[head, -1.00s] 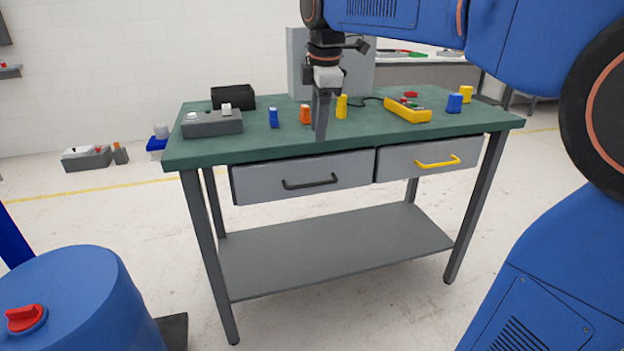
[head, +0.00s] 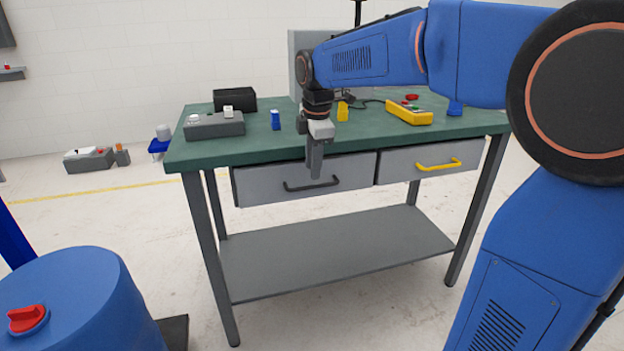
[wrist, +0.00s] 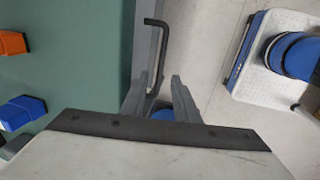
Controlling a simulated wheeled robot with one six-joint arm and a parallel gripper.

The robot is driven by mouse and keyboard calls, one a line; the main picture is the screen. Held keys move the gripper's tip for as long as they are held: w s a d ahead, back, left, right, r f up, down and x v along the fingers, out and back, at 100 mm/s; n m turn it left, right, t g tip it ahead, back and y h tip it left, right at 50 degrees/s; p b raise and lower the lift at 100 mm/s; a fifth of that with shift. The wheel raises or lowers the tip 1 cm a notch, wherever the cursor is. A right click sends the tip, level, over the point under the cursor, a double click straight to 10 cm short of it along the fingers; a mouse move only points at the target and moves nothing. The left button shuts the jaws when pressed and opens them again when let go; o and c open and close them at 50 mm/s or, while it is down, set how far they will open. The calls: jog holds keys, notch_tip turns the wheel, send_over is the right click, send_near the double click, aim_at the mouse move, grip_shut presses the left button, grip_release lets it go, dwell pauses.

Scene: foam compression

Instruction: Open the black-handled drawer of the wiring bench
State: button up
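The black-handled drawer (head: 262,187) is the left, wider grey drawer under the bench top and looks shut. The fingers are apart. I cannot tell whether they touch the handle.
The wiring bench's green top (head: 250,150) holds a grey box (head: 214,125), a black bin (head: 234,99), coloured blocks and a yellow pendant (head: 408,113). A yellow-handled drawer (head: 400,160) is to the right. A lower shelf (head: 330,250) spans the legs.

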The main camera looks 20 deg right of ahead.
aim_at(312, 188)
jog(key=shift+w+f, duration=0.25)
jog(key=shift+f, duration=1.05)
jog(key=shift+w+f, duration=0.25)
jog(key=shift+f, duration=1)
grip_shut()
